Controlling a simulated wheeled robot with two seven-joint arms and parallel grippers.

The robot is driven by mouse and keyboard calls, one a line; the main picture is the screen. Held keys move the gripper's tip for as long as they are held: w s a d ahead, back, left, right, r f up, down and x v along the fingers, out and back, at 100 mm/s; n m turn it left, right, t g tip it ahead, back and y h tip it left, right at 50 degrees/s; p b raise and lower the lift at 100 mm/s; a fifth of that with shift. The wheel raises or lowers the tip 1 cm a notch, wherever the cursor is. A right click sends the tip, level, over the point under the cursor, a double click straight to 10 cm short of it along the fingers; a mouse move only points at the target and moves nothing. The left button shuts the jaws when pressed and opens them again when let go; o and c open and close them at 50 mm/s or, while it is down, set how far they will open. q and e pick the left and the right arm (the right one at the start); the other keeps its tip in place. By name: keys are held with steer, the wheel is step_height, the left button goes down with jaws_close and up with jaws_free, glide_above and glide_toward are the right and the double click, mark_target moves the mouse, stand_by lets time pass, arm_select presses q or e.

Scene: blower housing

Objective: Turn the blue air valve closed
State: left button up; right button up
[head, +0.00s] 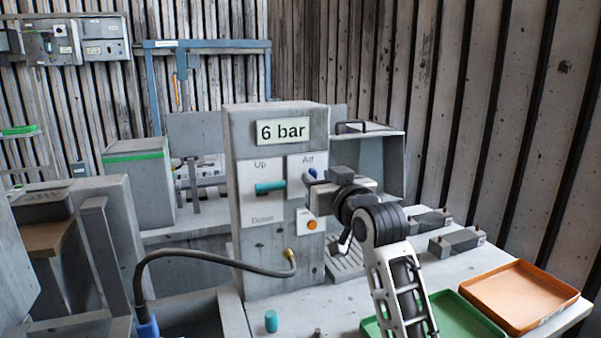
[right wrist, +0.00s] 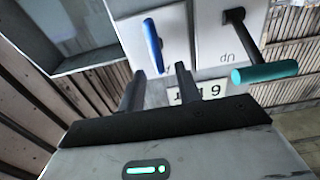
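The blue air valve (head: 312,174) is a small lever on the "Air" plate of the grey control box (head: 268,262). In the head view my right gripper partly covers it. In the right wrist view the blue valve (right wrist: 153,45) is a long handle, slightly tilted in the picture, standing out from a pale plate. My right gripper (right wrist: 160,70) is open, its two dark fingers apart, with the handle's near end between the fingertips in the picture. I cannot tell whether they touch it. The gripper (head: 322,180) comes from the right in the head view. My left gripper is out of view.
A teal Up/Down lever (head: 270,187) sits left of the valve and also shows in the wrist view (right wrist: 265,72). An orange button (head: 311,225) is below. The display (head: 283,131) reads "6 bar". A dark hose (head: 210,254), green tray (head: 458,313) and orange tray (head: 520,294) lie nearby.

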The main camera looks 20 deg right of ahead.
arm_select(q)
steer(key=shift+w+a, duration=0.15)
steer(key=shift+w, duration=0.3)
arm_select(e)
steer(key=shift+w+d, duration=0.1)
steer(key=shift+w, duration=0.7)
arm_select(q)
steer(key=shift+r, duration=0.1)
arm_select(e)
steer(key=shift+c, duration=0.3)
jaws_close()
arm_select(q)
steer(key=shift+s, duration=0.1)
arm_select(e)
steer(key=shift+m, duration=0.3)
steer(key=shift+s+d+f+m, duration=0.1)
steer(key=shift+d+f+m, duration=0.3)
steer(key=shift+m, duration=2.45)
steer(key=shift+w+d+f+m, duration=0.1)
steer(key=shift+d+f+m, duration=0.3)
steer(key=shift+m, duration=2.5)
steer(key=shift+s+d+f+m, duration=0.1)
steer(key=shift+d+f+m, duration=0.3)
steer(key=shift+m, duration=2.45)
